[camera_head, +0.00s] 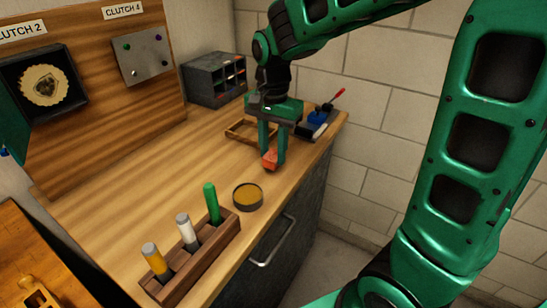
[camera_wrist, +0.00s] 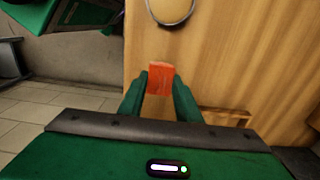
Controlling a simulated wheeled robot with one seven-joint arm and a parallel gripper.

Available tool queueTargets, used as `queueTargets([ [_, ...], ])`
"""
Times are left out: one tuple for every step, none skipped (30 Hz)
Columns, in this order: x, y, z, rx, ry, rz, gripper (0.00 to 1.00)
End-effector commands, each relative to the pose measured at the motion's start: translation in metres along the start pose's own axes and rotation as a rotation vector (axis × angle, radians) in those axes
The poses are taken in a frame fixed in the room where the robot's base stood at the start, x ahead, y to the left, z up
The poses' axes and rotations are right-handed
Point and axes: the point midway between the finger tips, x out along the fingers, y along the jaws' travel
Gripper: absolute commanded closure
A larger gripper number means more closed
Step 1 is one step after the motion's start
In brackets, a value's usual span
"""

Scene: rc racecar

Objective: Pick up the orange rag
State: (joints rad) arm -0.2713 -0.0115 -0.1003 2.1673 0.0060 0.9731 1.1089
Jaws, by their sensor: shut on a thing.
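The orange rag (camera_head: 270,159) is a small folded orange-red piece at the tips of my gripper (camera_head: 271,156). In the wrist view the rag (camera_wrist: 161,78) sits between the two green fingers of my gripper (camera_wrist: 161,85), which are shut on it. My gripper points down over the right part of the wooden counter. I cannot tell for sure whether the rag's underside touches the counter. The fingers hide part of the rag's sides.
A round tin (camera_head: 248,197) stands nearer on the wooden counter (camera_head: 150,195). A wooden block with several markers (camera_head: 196,262) is at the front. A wooden frame (camera_head: 240,131), a dark tray (camera_head: 312,133) with a blue item, and a grey drawer cabinet (camera_head: 214,80) are farther back.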

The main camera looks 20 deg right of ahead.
Motion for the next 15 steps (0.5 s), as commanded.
queueTargets([
  [-0.012, -0.001, 0.0, 0.0, 0.002, -0.005, 0.91],
  [-0.016, -0.003, 0.006, -0.004, 0.002, -0.004, 0.91],
  [-0.02, -0.006, 0.015, -0.005, 0.001, -0.003, 0.91],
  [-0.024, -0.009, 0.022, -0.007, 0.002, -0.004, 0.91],
  [-0.029, -0.011, 0.028, -0.006, 0.002, -0.003, 0.91],
  [-0.034, -0.014, 0.037, -0.006, 0.001, -0.003, 0.91],
  [-0.038, -0.017, 0.043, -0.005, 0.002, -0.004, 0.91],
  [-0.042, -0.019, 0.049, -0.004, 0.001, -0.003, 0.91],
  [-0.047, -0.022, 0.057, -0.006, 0.001, -0.003, 0.91],
  [-0.05, -0.024, 0.063, -0.005, 0.001, -0.003, 0.91],
  [-0.054, -0.026, 0.068, -0.005, 0.001, -0.002, 0.91],
  [-0.058, -0.029, 0.075, -0.004, 0.001, -0.002, 0.91],
  [-0.061, -0.031, 0.079, -0.004, 0.001, -0.002, 0.91],
  [-0.064, -0.032, 0.084, -0.003, 0.0, -0.002, 0.91],
  [-0.067, -0.034, 0.089, -0.004, 0.0, -0.001, 0.91],
])
